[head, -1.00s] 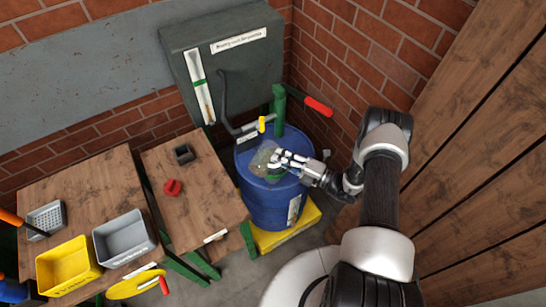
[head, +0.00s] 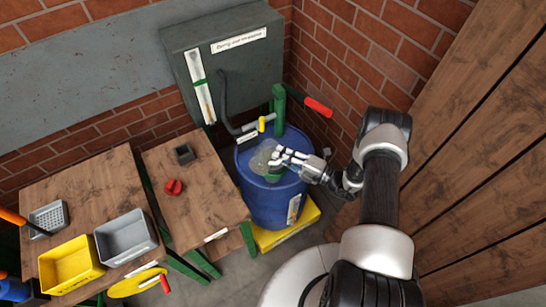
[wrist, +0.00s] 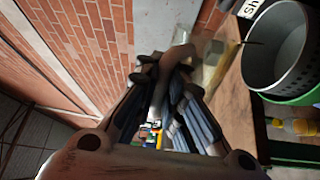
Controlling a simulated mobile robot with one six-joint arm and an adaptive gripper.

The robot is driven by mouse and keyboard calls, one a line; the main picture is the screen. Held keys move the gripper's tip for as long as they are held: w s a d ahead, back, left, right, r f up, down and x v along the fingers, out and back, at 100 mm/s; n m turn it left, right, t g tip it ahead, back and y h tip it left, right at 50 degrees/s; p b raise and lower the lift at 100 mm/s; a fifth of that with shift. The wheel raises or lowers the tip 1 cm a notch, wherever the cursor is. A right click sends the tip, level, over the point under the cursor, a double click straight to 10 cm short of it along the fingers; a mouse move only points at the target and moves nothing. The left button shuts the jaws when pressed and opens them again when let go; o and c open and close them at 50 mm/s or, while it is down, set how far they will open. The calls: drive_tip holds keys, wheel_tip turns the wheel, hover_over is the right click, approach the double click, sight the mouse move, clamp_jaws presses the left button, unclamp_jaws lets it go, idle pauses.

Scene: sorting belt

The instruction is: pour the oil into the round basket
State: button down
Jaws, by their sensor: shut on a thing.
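My gripper (head: 281,161) is over the top of the blue drum in the head view, shut on a clear, pale container (head: 262,156). The gripper also shows in the wrist view (wrist: 168,75), with a blurred see-through shape (wrist: 212,58) just beyond its fingers that seems to be this container. I cannot make out oil in it or its exact tilt. A round grey basket (wrist: 277,45) with a perforated wall is at the upper right of the wrist view, to the right of the gripper and apart from it. I cannot pick the basket out in the head view.
The blue drum (head: 270,202) stands on a yellow base (head: 272,239) beside a green pump with a red handle (head: 318,107). Left are a bench with a red part (head: 173,187) and a table with yellow (head: 72,265) and grey (head: 126,238) bins. A wooden wall (head: 490,160) is right.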

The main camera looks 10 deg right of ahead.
drive_tip(key=shift+w+d+r+m+p, duration=0.3)
drive_tip(key=shift+w+d+m+p, duration=0.1)
drive_tip(key=shift+m, duration=0.4)
drive_tip(key=m, duration=0.1)
drive_tip(key=d+m, duration=0.1)
drive_tip(key=shift+w+r+m+y, duration=0.1)
drive_tip(key=shift+w+m+y, duration=0.2)
drive_tip(key=shift+y, duration=0.1)
drive_tip(key=shift+w+d+m+t+b, duration=0.3)
drive_tip(key=shift+d+m+b, duration=0.3)
drive_tip(key=shift+m, duration=0.3)
drive_tip(key=shift+w+d+m+t+h+b, duration=0.4)
drive_tip(key=shift+m+t+h, duration=0.1)
drive_tip(key=shift+m, duration=0.3)
drive_tip(key=shift+w+d+m, duration=0.15)
drive_tip(key=shift+w+m, duration=0.05)
drive_tip(key=shift+m, duration=0.2)
drive_tip(key=shift+h, duration=0.4)
